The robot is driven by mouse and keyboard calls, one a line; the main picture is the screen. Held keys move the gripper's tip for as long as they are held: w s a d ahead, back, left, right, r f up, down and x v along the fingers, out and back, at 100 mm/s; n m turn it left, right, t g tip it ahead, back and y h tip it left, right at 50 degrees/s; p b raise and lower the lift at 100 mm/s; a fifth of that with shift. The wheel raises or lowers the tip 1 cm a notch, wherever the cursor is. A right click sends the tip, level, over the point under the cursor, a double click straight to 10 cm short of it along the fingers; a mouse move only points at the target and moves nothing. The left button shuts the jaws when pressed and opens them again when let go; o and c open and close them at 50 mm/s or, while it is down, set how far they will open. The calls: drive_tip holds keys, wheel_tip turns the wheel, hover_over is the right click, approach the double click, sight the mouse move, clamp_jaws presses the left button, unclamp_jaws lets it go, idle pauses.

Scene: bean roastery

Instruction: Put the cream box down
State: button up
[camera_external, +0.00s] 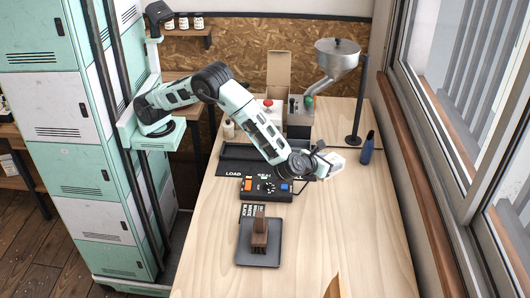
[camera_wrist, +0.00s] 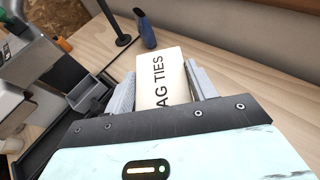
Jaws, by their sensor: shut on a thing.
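The cream box (camera_wrist: 163,72), with "AG TIES" readable on its face, sits between the two grey fingers of my gripper (camera_wrist: 162,88) in the wrist view. My gripper is shut on it. In the outside view my gripper (camera_external: 324,164) reaches to the right of the black tray, with the pale box (camera_external: 334,161) at its end. The wooden table (camera_external: 345,225) lies below; the outside view does not show clearly whether the box touches it. The box's lower end is hidden behind my gripper in the wrist view.
A blue bottle (camera_external: 367,149) stands beyond the box to the right, near a dark stand (camera_external: 359,105). A black control panel (camera_external: 262,189) and a dark tray (camera_external: 235,158) lie left. A dark plate (camera_external: 249,255) bearing a brown object is nearer. The table's right front is mostly clear.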

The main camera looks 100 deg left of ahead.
wheel_tip(320, 180, down, 16)
drive_tip(key=p, duration=0.3)
drive_tip(key=shift+f, duration=0.15)
drive_tip(key=shift+f, duration=0.1)
drive_tip(key=o, duration=1)
drive_tip(key=b+v, duration=0.2)
drive_tip(key=shift+s+d, duration=0.25)
drive_tip(key=shift+d, duration=0.1)
wheel_tip(320, 180, up, 8)
drive_tip(key=shift+s+f+b, duration=0.1)
drive_tip(key=shift+f+b, duration=0.1)
drive_tip(key=shift+b, duration=0.8)
